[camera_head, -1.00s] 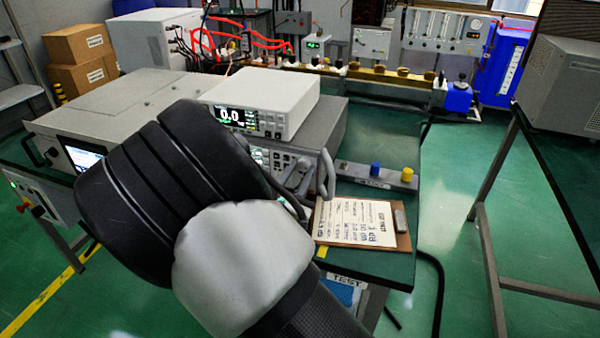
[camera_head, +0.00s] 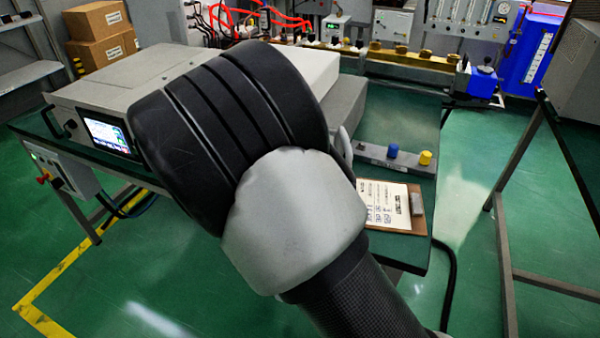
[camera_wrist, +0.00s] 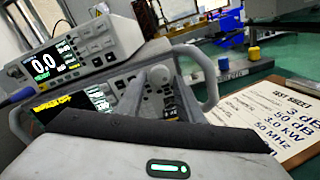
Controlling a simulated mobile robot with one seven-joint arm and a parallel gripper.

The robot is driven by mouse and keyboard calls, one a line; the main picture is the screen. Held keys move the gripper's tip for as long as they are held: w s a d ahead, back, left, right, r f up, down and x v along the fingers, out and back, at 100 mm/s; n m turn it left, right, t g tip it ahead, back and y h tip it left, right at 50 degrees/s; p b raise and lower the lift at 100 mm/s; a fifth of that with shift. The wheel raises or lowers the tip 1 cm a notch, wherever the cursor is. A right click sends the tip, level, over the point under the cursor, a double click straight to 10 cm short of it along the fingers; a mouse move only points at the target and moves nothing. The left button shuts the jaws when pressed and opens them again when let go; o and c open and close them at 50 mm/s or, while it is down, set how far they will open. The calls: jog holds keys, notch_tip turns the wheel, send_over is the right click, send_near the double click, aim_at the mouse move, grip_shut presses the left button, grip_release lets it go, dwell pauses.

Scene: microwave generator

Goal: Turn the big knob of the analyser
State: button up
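The analyser is a grey box with a lit screen of yellow and green text (camera_wrist: 70,106) in the wrist view. A large round grey knob (camera_wrist: 160,76) shows on its front, right of the screen, near a curved side handle (camera_wrist: 205,72). In the head view only part of the analyser's grey casing (camera_head: 346,108) shows; my arm hides its front. The pale body of my gripper (camera_wrist: 165,158), with a green light, fills the bottom of the wrist view, in front of the analyser.
A white meter (camera_wrist: 75,55) reading 0.0 stands on the analyser. A clipboard with a test sheet (camera_head: 388,203) lies right of it. A grey bar with blue and yellow knobs (camera_head: 408,162) lies behind the clipboard. A wide grey unit with a screen (camera_head: 105,135) stands to the left.

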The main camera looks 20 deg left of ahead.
jog(key=s+a+p, duration=0.2)
jog(key=s, duration=1.4)
jog(key=shift+a, duration=0.15)
